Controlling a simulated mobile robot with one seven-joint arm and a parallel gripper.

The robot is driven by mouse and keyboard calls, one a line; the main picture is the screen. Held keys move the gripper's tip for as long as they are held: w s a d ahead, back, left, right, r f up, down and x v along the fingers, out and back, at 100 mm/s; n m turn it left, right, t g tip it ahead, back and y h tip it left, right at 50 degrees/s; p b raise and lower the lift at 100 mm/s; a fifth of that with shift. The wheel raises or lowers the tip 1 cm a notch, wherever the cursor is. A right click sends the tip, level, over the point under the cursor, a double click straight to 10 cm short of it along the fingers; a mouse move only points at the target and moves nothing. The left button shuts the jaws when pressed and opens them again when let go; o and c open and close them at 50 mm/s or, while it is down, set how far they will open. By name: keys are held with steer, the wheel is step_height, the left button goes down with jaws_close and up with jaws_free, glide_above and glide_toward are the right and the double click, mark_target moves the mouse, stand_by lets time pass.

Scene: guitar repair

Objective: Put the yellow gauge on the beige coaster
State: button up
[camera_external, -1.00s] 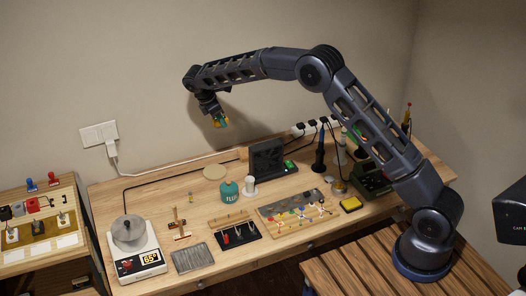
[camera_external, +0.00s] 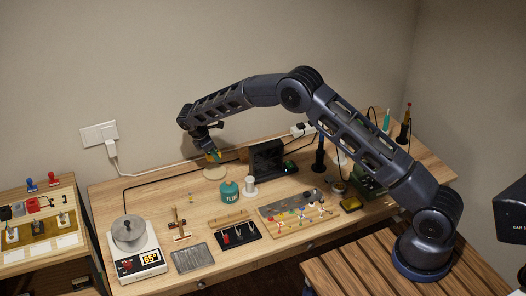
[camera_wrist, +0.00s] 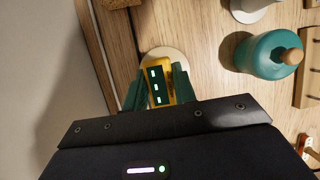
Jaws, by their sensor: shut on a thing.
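The yellow gauge (camera_wrist: 159,84), with lit green digits on a dark face, is between the teal fingers of my gripper (camera_wrist: 158,92) in the wrist view. My gripper (camera_external: 213,156) is shut on it and shows just above the beige coaster (camera_external: 215,174) in the external view. The coaster, a round flat disc, also shows partly behind the gauge in the wrist view (camera_wrist: 178,57). I cannot tell whether the gauge touches the coaster.
A teal flux bottle (camera_external: 229,192) and a white cylinder (camera_external: 249,186) stand right of the coaster. A dark boxy device (camera_external: 267,160) is farther right. A black cable (camera_external: 160,179) runs behind the coaster. Bare wood lies to its left.

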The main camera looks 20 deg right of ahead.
mark_target(215, 171)
steer(key=shift+f, duration=2.8)
steer(key=shift+f, duration=0.1)
steer(key=o, duration=1.1)
steer(key=shift+c, duration=0.2)
